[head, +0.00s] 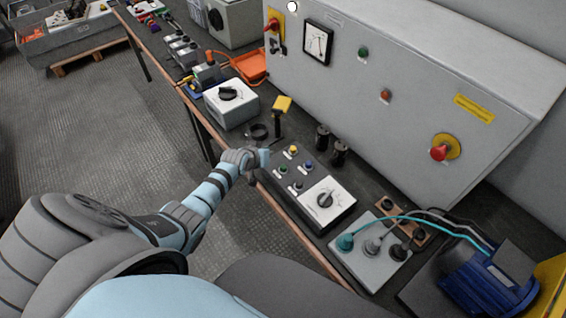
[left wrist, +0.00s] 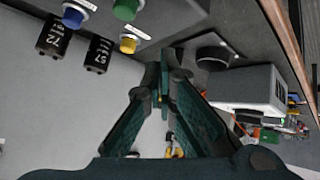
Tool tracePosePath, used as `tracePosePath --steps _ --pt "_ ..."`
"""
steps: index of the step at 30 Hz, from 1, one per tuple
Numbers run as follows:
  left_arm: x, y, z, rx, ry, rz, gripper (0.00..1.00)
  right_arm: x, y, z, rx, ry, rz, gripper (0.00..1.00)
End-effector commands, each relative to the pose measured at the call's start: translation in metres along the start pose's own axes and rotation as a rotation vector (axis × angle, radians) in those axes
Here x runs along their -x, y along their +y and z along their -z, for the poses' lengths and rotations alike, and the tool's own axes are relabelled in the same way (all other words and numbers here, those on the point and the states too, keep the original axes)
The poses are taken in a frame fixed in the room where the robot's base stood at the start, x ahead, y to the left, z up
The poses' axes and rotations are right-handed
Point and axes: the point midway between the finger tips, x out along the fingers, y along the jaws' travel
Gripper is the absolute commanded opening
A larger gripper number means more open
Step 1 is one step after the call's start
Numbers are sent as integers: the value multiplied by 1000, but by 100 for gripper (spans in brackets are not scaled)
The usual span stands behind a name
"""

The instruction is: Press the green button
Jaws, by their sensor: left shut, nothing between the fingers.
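The green button (head: 283,170) sits on a dark control box on the bench, with a yellow button (head: 293,151), a blue button (head: 308,166) and a black button (head: 297,186). In the left wrist view, the green button (left wrist: 126,9) is cut by the top edge, near the blue button (left wrist: 75,14) and yellow button (left wrist: 129,43). My left gripper (head: 264,158) is shut and empty, just left of the buttons and apart from the green one. Its fingers meet in the left wrist view (left wrist: 163,78). My right gripper is out of view.
A dial box (head: 326,203) adjoins the buttons. Two black capacitors (head: 331,143) stand behind them. A yellow-topped lever (head: 281,105) and white dial box (head: 231,103) stand at left. The grey cabinet (head: 400,110) bears a green lamp (head: 363,52) and red emergency stop (head: 440,152).

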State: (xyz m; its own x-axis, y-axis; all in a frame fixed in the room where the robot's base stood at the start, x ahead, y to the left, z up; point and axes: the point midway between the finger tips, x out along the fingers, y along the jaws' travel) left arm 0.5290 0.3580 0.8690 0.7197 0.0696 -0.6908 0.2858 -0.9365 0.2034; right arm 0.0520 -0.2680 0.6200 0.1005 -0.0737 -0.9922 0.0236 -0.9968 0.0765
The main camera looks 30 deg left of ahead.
Motion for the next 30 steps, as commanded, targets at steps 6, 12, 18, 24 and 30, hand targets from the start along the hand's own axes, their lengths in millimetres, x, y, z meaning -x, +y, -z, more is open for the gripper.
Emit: tracePosePath --steps 6,12,18,24,30 --pt "27 39 66 172 1 -117 0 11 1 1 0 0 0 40" --pt "34 58 51 304 -105 -169 0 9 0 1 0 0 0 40" --pt "33 57 49 312 -109 -167 0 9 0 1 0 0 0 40" --pt "31 56 47 311 -108 -166 0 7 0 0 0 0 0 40" --pt "18 52 34 311 -109 -165 0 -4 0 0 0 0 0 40"
